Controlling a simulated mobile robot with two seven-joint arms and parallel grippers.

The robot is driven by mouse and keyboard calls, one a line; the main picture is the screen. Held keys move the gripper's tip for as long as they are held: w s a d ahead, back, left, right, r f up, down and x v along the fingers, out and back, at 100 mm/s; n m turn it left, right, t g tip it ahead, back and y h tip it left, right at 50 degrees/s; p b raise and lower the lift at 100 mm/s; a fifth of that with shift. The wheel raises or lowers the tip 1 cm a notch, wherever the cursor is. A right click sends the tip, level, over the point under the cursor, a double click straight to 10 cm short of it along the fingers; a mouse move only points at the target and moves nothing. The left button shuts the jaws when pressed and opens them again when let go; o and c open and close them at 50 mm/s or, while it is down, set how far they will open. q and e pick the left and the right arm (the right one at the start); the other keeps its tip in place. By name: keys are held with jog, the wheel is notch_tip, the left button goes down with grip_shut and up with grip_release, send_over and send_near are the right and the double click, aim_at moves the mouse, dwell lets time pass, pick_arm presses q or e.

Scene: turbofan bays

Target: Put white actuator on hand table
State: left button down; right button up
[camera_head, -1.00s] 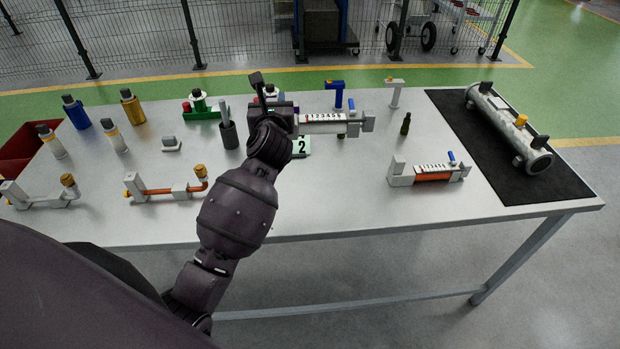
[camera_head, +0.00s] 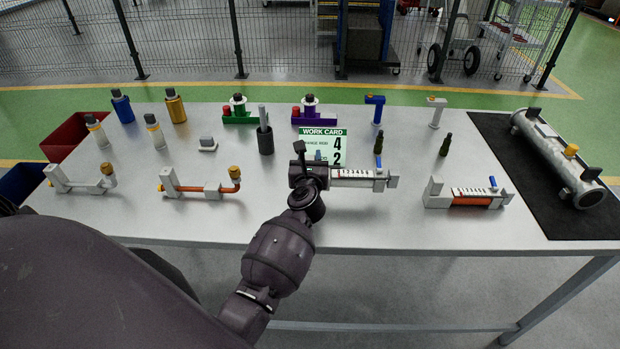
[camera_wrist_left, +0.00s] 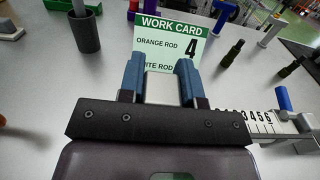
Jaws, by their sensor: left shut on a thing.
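The white actuator (camera_head: 350,178), with a numbered scale and grey end blocks, is in my left gripper (camera_head: 309,172) over the middle of the hand table (camera_head: 340,222). It lies crosswise, its scale end pointing right. In the left wrist view my left gripper (camera_wrist_left: 160,84) has its blue-padded fingers shut on a pale block of it, and the scale (camera_wrist_left: 262,122) shows at right. I cannot tell whether it touches the table top. A similar actuator with an orange rod (camera_head: 470,201) lies to its right. My right gripper is not in view.
A work card (camera_head: 323,141) stands just behind the held actuator, a dark pen cup (camera_head: 265,140) behind left. Dark green bottles (camera_head: 445,145) stand behind right. A pipe fitting with an orange rod (camera_head: 200,188) lies left. A black mat (camera_head: 510,150) bears a grey cylinder (camera_head: 560,160). The table's front strip is clear.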

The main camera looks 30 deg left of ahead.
pick_arm(q)
jog(key=shift+f, duration=0.45)
notch_tip(320, 180, down, 4)
jog(key=shift+f+b, duration=0.1)
jog(key=shift+b, duration=1.15)
